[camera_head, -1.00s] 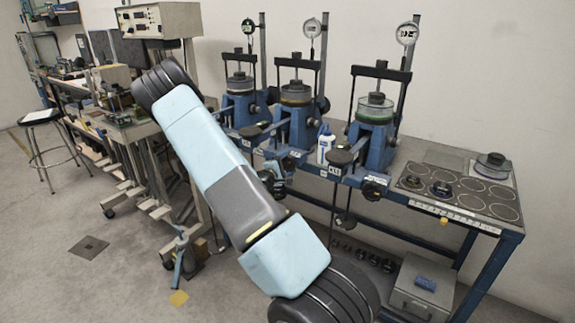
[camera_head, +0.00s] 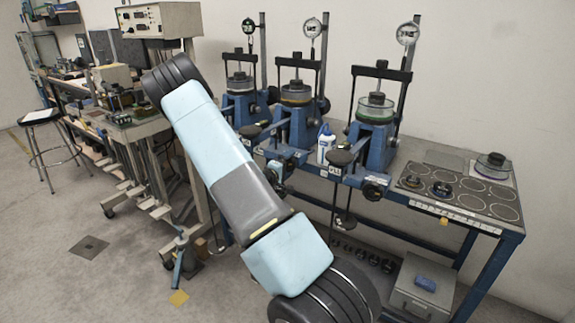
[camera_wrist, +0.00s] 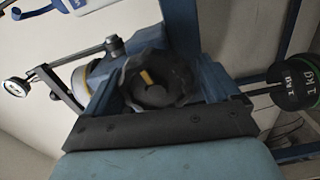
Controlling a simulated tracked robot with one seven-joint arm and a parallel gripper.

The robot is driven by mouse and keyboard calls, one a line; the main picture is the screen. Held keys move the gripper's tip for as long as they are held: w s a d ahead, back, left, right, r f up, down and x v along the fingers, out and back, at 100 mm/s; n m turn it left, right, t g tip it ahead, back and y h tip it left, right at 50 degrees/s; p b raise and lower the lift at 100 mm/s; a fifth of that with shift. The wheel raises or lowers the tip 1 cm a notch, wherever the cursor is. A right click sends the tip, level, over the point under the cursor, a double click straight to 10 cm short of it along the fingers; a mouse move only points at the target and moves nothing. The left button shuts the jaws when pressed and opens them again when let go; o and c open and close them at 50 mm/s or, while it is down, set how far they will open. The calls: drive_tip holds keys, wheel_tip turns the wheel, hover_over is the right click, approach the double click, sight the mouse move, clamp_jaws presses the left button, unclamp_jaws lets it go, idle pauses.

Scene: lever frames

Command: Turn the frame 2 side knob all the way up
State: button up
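Frame 2 (camera_head: 297,120) is the middle of three blue lever frames on the bench. In the wrist view a dark scalloped knob (camera_wrist: 157,82) with a yellow mark sits against blue metal, right in front of my gripper (camera_wrist: 160,128). The gripper's dark edge and pale blue body fill the bottom of that view.
Frame 3 (camera_head: 375,125) stands to the right, with its own dark knob (camera_head: 374,190). A white bottle (camera_head: 325,146) stands between frames 2 and 3. Black 1 kg weights (camera_wrist: 295,85) hang close by in the wrist view. Frame 1 (camera_head: 240,100) stands to the left.

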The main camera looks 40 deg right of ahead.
drive_tip(key=shift+o, duration=0.4)
drive_tip(key=shift+a+r, duration=0.1)
drive_tip(key=shift+v, duration=2.95)
drive_tip(key=shift+r, duration=0.1)
